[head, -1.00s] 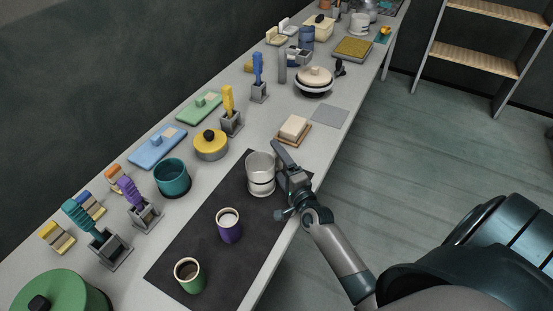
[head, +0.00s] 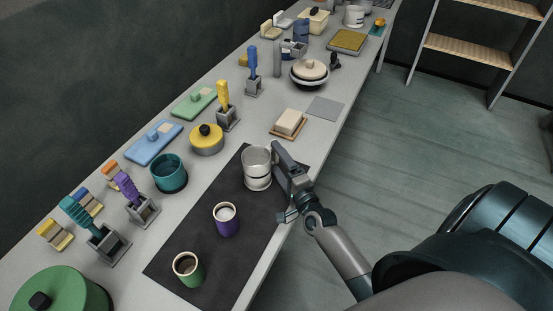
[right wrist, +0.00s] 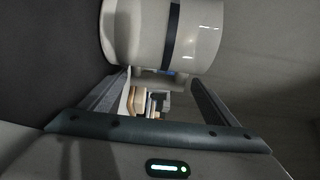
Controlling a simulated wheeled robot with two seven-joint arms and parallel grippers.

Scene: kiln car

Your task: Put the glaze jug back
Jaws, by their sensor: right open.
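The glaze jug appears to be the pale grey, white-banded vessel (head: 257,170) standing upright on the far end of the dark mat (head: 210,248). My right gripper (head: 284,163) is right beside it, on its right side. In the right wrist view the jug (right wrist: 190,35) fills the top, pale with a dark stripe. My right fingers (right wrist: 160,95) are spread apart below it, with no object clearly gripped between them. Whether a finger touches the jug is not clear. My left gripper is not in view.
A purple cup (head: 227,222) and a green cup (head: 188,269) stand on the mat. A teal pot (head: 168,174) is to the left. A block on a wooden board (head: 289,123) and a bare grey square (head: 325,108) lie beyond. The bench edge runs along the right.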

